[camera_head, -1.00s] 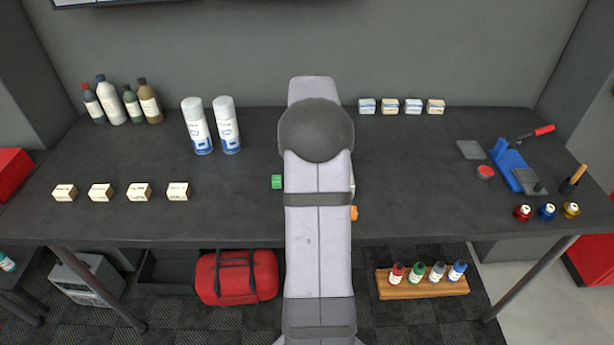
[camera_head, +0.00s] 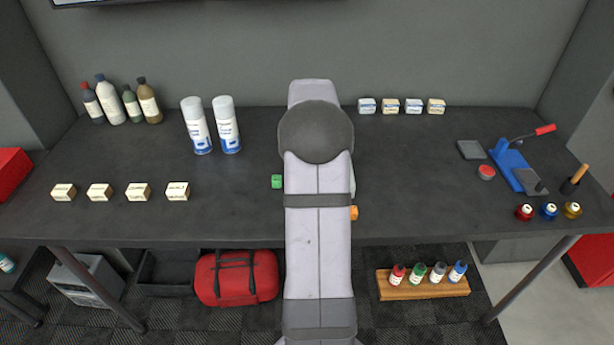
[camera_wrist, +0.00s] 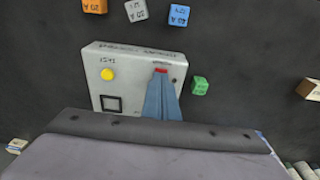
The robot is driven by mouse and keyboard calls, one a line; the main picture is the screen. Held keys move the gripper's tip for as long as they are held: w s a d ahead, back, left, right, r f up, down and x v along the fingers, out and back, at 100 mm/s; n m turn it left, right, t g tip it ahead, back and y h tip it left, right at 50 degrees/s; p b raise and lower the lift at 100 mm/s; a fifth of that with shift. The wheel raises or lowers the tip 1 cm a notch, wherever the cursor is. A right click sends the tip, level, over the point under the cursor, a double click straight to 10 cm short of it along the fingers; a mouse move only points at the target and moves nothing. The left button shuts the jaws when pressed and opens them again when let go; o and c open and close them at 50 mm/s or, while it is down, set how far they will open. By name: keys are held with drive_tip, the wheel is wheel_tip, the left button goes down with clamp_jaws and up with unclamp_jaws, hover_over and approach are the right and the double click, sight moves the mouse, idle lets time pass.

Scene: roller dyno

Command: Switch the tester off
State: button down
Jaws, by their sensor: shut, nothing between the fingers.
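The tester is a pale grey box (camera_wrist: 132,55) in the wrist view, with lettering that appears upside down. It has a round yellow button (camera_wrist: 108,74), a dark-framed square (camera_wrist: 111,103) and a small red switch (camera_wrist: 161,71). My gripper (camera_wrist: 162,78) shows as blue-grey fingers, closed together and empty, with the tips right at the red switch. I cannot tell whether they touch it, and they partly cover it. Which way the switch is set is not clear. In the head view my arm hides nearly all of the tester.
A green cube (camera_wrist: 200,86) sits close beside the tester. Orange (camera_wrist: 95,6), grey (camera_wrist: 136,10) and blue (camera_wrist: 179,15) cubes lie past its edge. In the head view, spray cans (camera_head: 227,125) stand left of my arm and a blue press (camera_head: 510,165) stands far right.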

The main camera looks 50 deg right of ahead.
drive_tip(key=shift+r, duration=0.1)
wheel_tip(320, 180, up, 7)
drive_tip(key=p, duration=0.6)
idle(0.3)
idle(0.4)
